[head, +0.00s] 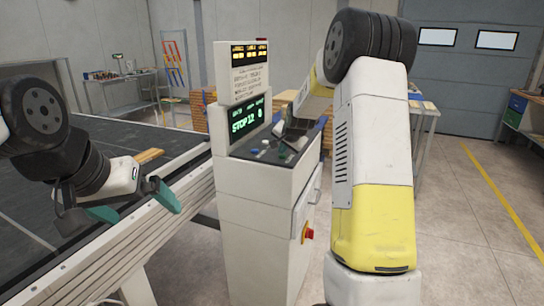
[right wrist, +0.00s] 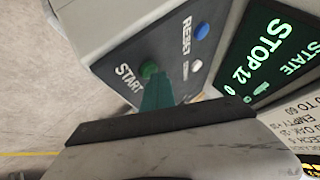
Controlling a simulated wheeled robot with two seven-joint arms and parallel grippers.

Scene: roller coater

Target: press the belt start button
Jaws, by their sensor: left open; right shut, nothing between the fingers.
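The green start button (right wrist: 149,70) sits beside the printed word START on the console's sloping panel in the right wrist view. My right gripper (right wrist: 157,88) is shut and empty, its teal fingertips right at the green button and overlapping its edge in the picture. I cannot tell whether they touch it. The control console (head: 255,195) stands in the middle of the head view, its display (head: 247,121) reading STOP 12 0 in green. My right arm partly covers its panel there. My left gripper (head: 130,205) is open and empty beside the belt's rail.
A blue button (right wrist: 202,31) labelled RESET and a small white button (right wrist: 195,66) lie near the start button. A red knob (head: 308,234) is on the console's side. The dark belt (head: 35,205) fills the left. Open floor lies at the right.

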